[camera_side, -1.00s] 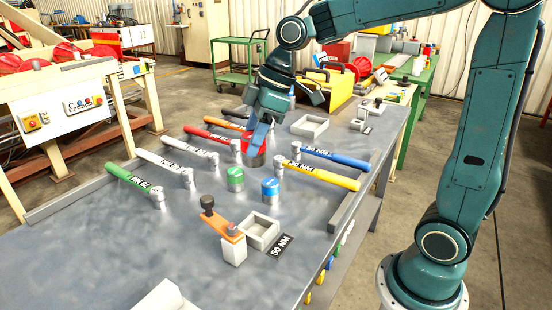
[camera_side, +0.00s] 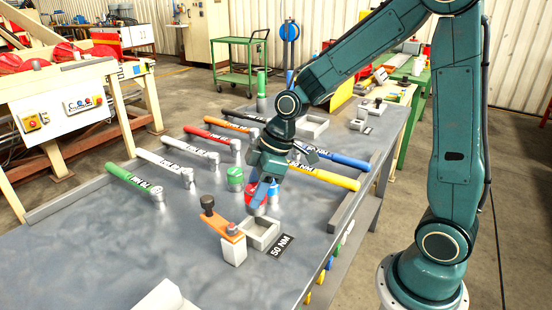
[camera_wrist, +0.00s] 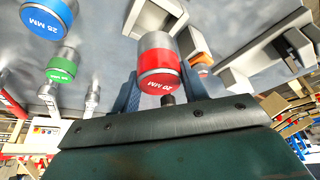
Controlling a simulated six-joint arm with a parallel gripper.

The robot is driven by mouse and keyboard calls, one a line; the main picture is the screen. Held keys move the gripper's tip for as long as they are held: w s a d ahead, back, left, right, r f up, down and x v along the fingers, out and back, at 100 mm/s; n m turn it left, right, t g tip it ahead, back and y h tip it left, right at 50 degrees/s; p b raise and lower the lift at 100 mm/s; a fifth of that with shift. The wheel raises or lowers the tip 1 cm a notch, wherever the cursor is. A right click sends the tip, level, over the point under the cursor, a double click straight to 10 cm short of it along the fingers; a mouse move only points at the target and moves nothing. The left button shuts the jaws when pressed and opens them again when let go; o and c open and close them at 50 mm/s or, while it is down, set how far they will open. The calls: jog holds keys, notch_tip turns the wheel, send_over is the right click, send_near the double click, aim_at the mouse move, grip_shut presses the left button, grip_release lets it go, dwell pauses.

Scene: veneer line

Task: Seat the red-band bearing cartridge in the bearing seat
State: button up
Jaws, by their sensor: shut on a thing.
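The red-band bearing cartridge (camera_side: 251,200) has a red top and a metal body. My gripper (camera_side: 262,190) is shut on it and holds it roughly upright. In the wrist view the red cartridge (camera_wrist: 159,68) sits between my fingers. The bearing seat is probably the open square grey holder (camera_side: 259,234) beside the 50 NM label. The cartridge appears at this holder's far edge in the side view; its exact height and any contact are unclear. A second open grey holder (camera_side: 313,126) stands farther back.
An orange clamp (camera_side: 223,227) on a grey block stands left of the near holder. A green-topped cartridge (camera_side: 235,178) and a blue-topped cartridge (camera_wrist: 47,17) stand nearby. Several colored-handle wrenches, including a yellow one (camera_side: 330,178), lie on the bench. The front-left bench is mostly clear.

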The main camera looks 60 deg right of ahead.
jog(key=shift+f, duration=1.7)
jog(key=shift+f, duration=0.15)
jog(key=shift+f, duration=1.75)
jog(key=shift+f, duration=0.1)
jog(key=o, duration=1.3)
jog(key=shift+f, duration=0.1)
jog(key=shift+v, duration=6.2)
